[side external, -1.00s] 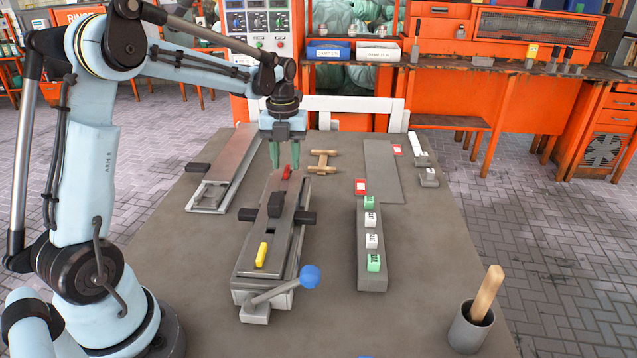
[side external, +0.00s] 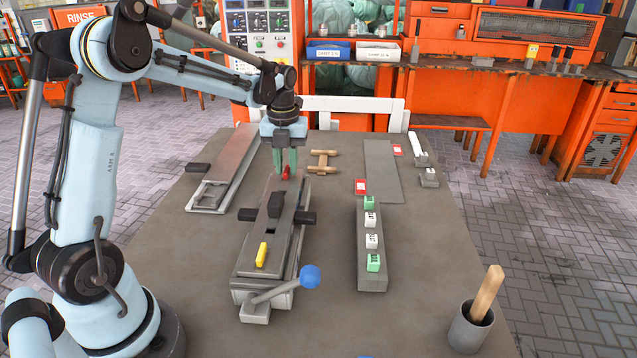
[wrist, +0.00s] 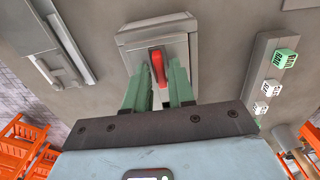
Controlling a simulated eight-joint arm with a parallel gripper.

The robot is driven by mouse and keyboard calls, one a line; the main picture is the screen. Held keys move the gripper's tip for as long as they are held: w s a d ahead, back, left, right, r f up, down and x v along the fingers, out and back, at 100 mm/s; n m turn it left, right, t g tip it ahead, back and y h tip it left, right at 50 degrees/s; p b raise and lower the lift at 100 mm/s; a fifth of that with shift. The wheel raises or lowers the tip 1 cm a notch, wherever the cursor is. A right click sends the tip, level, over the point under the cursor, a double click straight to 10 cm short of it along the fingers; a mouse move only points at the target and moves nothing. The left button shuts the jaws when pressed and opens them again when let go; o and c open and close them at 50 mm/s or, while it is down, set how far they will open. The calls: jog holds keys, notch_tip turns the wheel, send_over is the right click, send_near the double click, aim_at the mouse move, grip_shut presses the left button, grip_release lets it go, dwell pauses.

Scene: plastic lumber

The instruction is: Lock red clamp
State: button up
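The red clamp (side external: 286,173) is a small red lever at the far end of the long grey fixture (side external: 250,262) on the table. In the wrist view the red clamp (wrist: 158,66) stands up from the grey block, between my two green fingers. My gripper (side external: 286,164) points down at that far end, its fingertips at the red clamp. In the wrist view my gripper (wrist: 160,74) is open, with a finger on each side of the lever and gaps showing. Whether a finger touches it cannot be told.
A black block (side external: 276,204) and a yellow clamp (side external: 262,253) sit on the fixture. A blue-knobbed lever (side external: 309,277) is at its near end. A bar with green and white blocks (side external: 371,241) stands right; a metal frame (side external: 210,192) lies left. A wooden piece (side external: 322,162) lies behind.

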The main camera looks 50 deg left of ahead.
jog(key=o, duration=0.3)
jog(key=shift+r, duration=3.55)
